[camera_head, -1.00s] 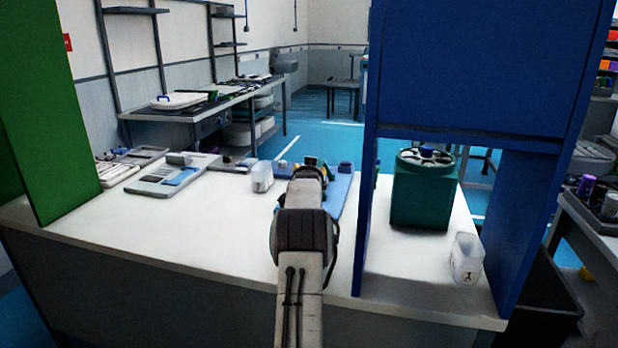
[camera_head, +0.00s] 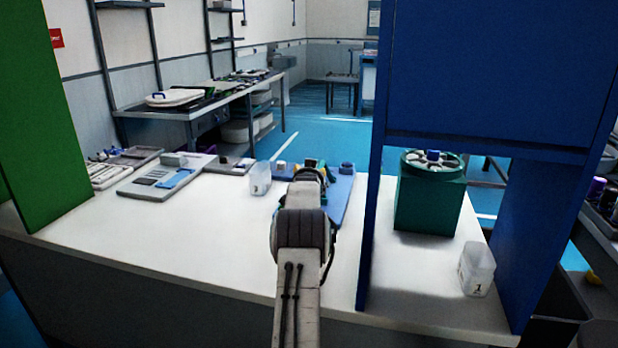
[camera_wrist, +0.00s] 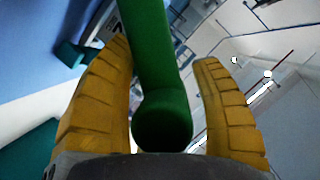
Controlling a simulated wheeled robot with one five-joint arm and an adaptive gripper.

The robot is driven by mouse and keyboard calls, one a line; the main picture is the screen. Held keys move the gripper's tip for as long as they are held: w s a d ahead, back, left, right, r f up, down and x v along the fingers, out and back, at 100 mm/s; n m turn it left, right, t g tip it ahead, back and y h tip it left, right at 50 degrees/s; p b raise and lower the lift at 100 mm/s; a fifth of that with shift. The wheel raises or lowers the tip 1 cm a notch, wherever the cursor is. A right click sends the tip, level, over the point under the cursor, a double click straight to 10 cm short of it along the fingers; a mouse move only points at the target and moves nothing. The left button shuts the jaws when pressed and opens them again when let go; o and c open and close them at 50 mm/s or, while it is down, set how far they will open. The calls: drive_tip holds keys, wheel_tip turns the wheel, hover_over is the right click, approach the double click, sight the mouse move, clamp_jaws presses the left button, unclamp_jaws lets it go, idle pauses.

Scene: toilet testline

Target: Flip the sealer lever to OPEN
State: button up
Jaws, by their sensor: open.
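In the wrist view, a thick green bar with a rounded end, apparently the sealer lever (camera_wrist: 162,95), lies between the two yellow fingers of my gripper (camera_wrist: 161,55). The fingers are open on either side of it. The right finger has a gap at its tip; whether the left finger touches the bar I cannot tell. In the head view, my arm hides the gripper and most of the sealer area, where small dark, yellow and green parts (camera_head: 312,163) show on a blue mat (camera_head: 342,200).
A clear plastic box (camera_head: 260,178) stands left of the mat. A grey tray (camera_head: 165,178) lies farther left. A blue frame (camera_head: 372,215) rises at the right, with a teal machine (camera_head: 430,205) and a clear bin (camera_head: 477,268) under it.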

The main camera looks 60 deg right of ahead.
clamp_jaws()
idle(0.4)
drive_tip(key=shift+s, duration=0.1)
